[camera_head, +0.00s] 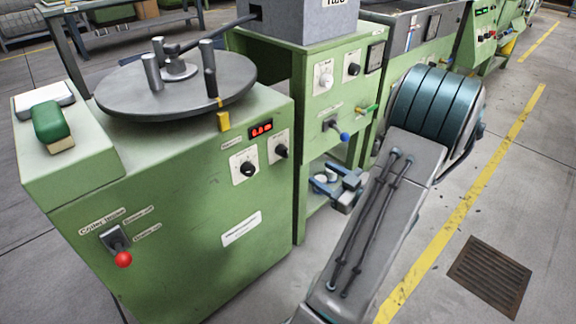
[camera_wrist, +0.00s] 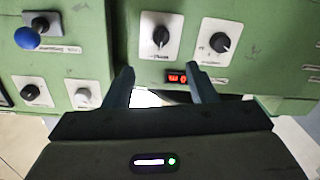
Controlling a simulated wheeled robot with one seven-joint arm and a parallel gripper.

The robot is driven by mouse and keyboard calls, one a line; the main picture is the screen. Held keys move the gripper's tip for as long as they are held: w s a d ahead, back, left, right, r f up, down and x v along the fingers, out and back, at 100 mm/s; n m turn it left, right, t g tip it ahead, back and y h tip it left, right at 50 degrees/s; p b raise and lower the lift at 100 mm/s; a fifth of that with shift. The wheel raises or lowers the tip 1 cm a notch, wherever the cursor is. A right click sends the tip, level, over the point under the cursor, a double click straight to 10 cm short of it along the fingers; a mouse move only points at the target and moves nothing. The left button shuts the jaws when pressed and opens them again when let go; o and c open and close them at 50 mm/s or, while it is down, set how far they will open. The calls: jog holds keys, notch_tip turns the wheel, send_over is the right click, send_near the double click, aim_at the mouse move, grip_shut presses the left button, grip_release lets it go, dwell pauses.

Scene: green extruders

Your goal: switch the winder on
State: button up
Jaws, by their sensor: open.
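The winder (camera_head: 185,220) is the green cabinet at the left in the head view, with a grey disc (camera_head: 215,85) on top. Its front has a lit red display (camera_head: 261,129), two black dials (camera_head: 244,167) (camera_head: 280,147) on white plates, and a lever with a red ball (camera_head: 123,259) hanging low beside a label. The wrist view is upside down and shows the dials (camera_wrist: 160,37) (camera_wrist: 219,42) and the display (camera_wrist: 177,78). My gripper (camera_wrist: 160,70) is open and empty, facing the panel, with the dials beyond its fingertips.
A neighbouring green machine (camera_head: 325,100) has a blue-ball lever (camera_head: 344,136), also in the wrist view (camera_wrist: 26,38), and more dials. A green-handled object (camera_head: 53,127) sits on the winder's left ledge. Bare floor lies right, with a yellow line (camera_head: 480,180) and a grate (camera_head: 490,275).

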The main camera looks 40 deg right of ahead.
aim_at(283, 152)
jog(key=w+a+b, duration=0.1)
jog(key=w+b, duration=0.2)
jog(key=w, duration=1)
jog(key=shift+w+a+b, duration=0.2)
jog(key=shift+a+b, duration=0.2)
jog(key=c, duration=1)
